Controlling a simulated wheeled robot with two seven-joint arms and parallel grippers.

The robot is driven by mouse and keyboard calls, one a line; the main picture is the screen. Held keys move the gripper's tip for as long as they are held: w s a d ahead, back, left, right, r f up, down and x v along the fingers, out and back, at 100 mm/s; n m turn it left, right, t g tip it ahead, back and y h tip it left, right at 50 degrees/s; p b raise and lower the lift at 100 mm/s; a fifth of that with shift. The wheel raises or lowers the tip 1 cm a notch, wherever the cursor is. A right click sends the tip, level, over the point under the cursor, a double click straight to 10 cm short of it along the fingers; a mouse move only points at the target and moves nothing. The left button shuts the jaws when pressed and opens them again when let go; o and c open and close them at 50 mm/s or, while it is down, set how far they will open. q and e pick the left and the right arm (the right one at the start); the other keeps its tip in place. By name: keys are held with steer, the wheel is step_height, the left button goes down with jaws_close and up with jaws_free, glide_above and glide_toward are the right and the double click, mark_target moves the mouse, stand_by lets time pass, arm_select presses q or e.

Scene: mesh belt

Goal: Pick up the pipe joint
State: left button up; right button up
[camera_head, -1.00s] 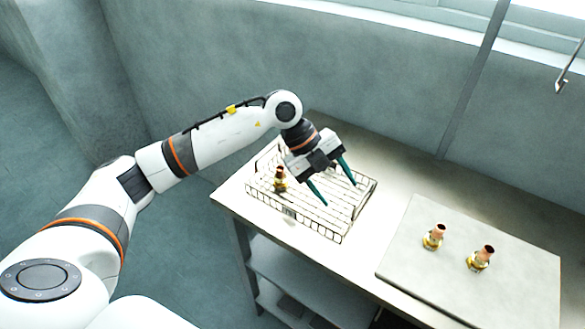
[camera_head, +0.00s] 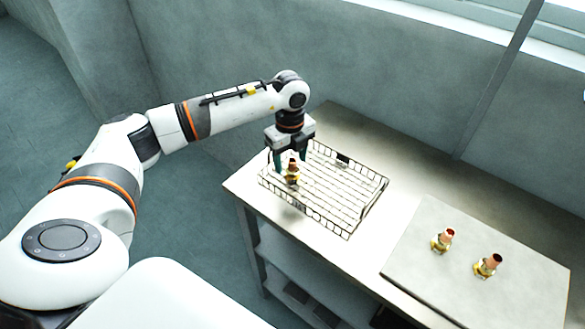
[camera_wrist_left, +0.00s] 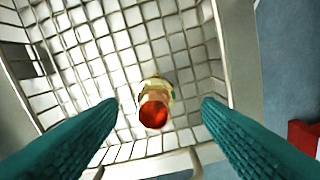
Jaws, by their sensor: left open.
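A copper and brass pipe joint (camera_head: 292,173) stands in the left end of the wire basket (camera_head: 350,232). My left gripper (camera_head: 290,160) is directly over it and points down, with its teal fingers apart. In the left wrist view the pipe joint (camera_wrist_left: 154,104) shows its open copper end between the two fingers (camera_wrist_left: 160,105), with a gap on both sides. Two more pipe joints, one nearer (camera_head: 442,241) and one farther right (camera_head: 487,265), stand on the grey board (camera_head: 425,272). My right gripper is out of view.
The basket and the board rest on a light table (camera_head: 400,165) against the grey wall. The basket's low wire walls surround the pipe joint. A red object (camera_wrist_left: 304,138) shows at the right edge of the left wrist view.

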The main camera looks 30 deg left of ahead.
mark_target(292, 160)
arm_select(q)
steer(key=f, duration=0.2)
steer(key=f+p, duration=0.1)
steer(key=f, duration=0.1)
steer(key=shift+w+d, duration=0.2)
steer(key=shift+r, duration=0.1)
steer(key=c, duration=1.2)
